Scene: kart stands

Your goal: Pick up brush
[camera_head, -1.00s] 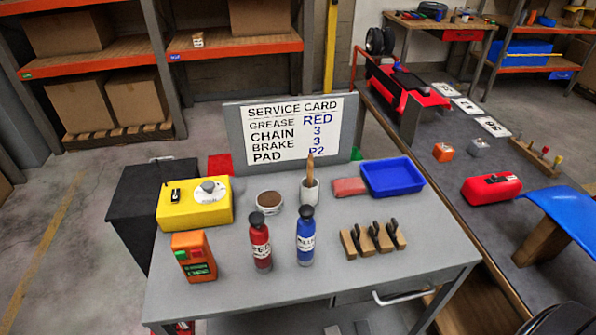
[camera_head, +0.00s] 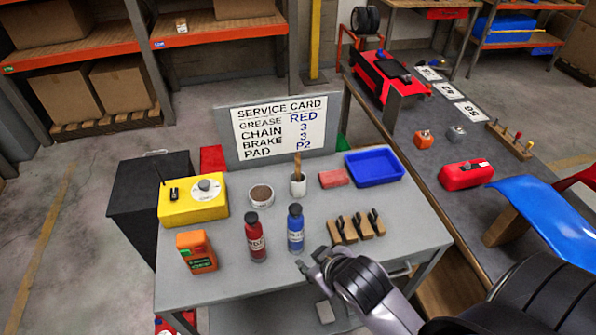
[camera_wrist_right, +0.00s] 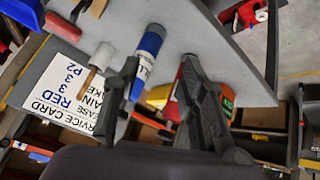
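The brush (camera_head: 298,163) stands upright, its wooden handle up, in a small white cup (camera_head: 298,186) on the grey cart. Its lower end is hidden in the cup. In the right wrist view the brush handle (camera_wrist_right: 86,82) and cup (camera_wrist_right: 103,56) show at the left, outside my fingers. My right gripper (camera_head: 312,263) is at the cart's front edge, nearer than the blue bottle and well short of the brush. In the wrist view its fingers (camera_wrist_right: 160,68) are apart, with no brush between them. My left gripper is out of view.
A blue bottle (camera_head: 296,230) and red bottle (camera_head: 255,238) stand in front of the cup. A tin (camera_head: 262,197), red block (camera_head: 333,178), blue tray (camera_head: 374,168) and wooden blocks (camera_head: 357,227) are nearby. The service card (camera_head: 280,128) stands behind.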

